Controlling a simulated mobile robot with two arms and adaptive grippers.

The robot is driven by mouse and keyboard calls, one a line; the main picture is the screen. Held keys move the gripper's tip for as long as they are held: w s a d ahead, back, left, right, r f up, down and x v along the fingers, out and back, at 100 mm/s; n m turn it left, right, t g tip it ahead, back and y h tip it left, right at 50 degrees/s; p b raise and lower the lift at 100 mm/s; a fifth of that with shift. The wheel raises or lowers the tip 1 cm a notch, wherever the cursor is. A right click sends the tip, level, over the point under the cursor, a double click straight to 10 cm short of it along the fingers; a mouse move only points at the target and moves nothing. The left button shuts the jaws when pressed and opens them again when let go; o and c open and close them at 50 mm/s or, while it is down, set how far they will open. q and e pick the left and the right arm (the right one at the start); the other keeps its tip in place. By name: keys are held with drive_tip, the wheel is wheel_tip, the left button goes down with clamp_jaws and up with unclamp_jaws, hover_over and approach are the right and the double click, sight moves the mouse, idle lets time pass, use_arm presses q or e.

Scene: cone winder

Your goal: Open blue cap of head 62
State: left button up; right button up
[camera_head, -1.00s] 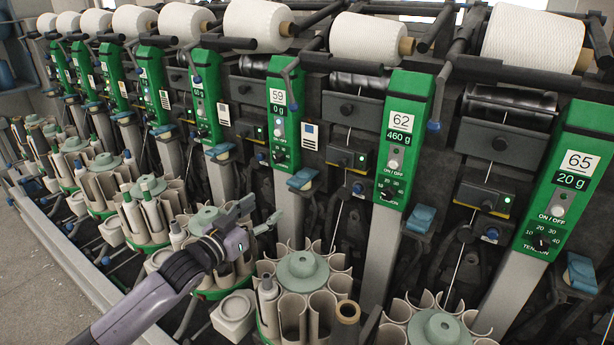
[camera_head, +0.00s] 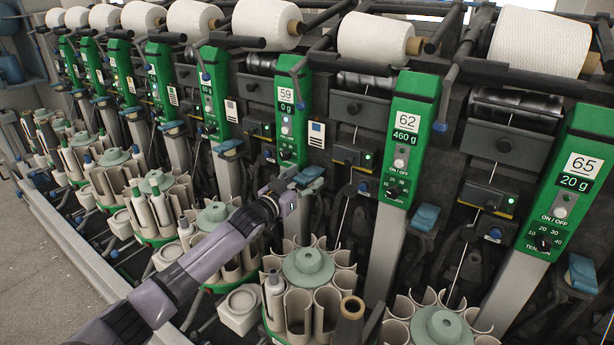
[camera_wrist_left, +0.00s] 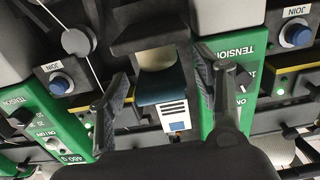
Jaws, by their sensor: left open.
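The head 62 panel (camera_head: 407,135) is green and reads 460 g. Its blue cap (camera_head: 425,217) sits just below it at the lower right, and looks closed. My left gripper (camera_head: 292,186) is to the left of that cap, by the blue-grey cap (camera_head: 309,176) below the head 59 panel (camera_head: 287,115). In the left wrist view my left gripper (camera_wrist_left: 163,75) is open, with a dark blue cap (camera_wrist_left: 160,88) between its two fingers. I cannot tell whether the fingers touch it. Part of the 460 g panel (camera_wrist_left: 50,130) shows upside down at the left there. My right gripper is not in view.
The head 65 panel (camera_head: 572,180) stands at the right. Round magazines of beige tubes (camera_head: 300,305) stand below the heads, close under my left arm. White yarn cones (camera_head: 375,37) line the top. Clear floor (camera_head: 40,270) is at the lower left.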

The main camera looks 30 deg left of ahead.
use_arm(q)
drive_tip(key=shift+w+d, duration=0.15)
drive_tip(key=shift+w, duration=0.65)
drive_tip(key=shift+c, duration=0.6)
clamp_jaws()
